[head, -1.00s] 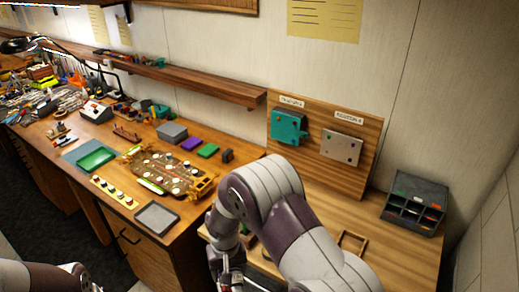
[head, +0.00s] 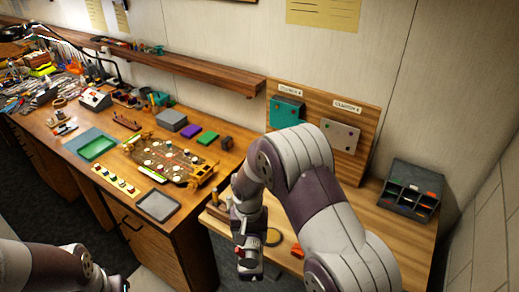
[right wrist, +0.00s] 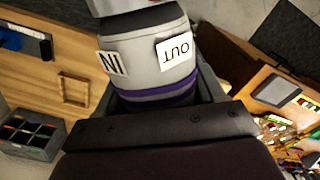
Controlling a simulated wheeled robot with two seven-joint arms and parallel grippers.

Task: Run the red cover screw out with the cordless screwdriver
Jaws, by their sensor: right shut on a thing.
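My right gripper (head: 249,262) hangs low in front of the right-hand bench, shut on the cordless screwdriver. In the right wrist view the dark jaws (right wrist: 160,100) close around the screwdriver's grey and purple body (right wrist: 145,45), with its IN and OUT labels showing. Its bit is out of sight there. The car chassis (head: 165,163) lies on the left bench, with several pale round spots. I cannot pick out the red cover screw surely. My left arm enters at the bottom left; its gripper is outside the picture.
A teal box (head: 285,112) and a grey plate (head: 341,134) are on an upright wooden board, partly behind my right arm. A dark compartment organizer (head: 410,190) stands at right. A grey tray (head: 158,205) lies near the left bench's front edge. A green tray (head: 97,148) is farther left.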

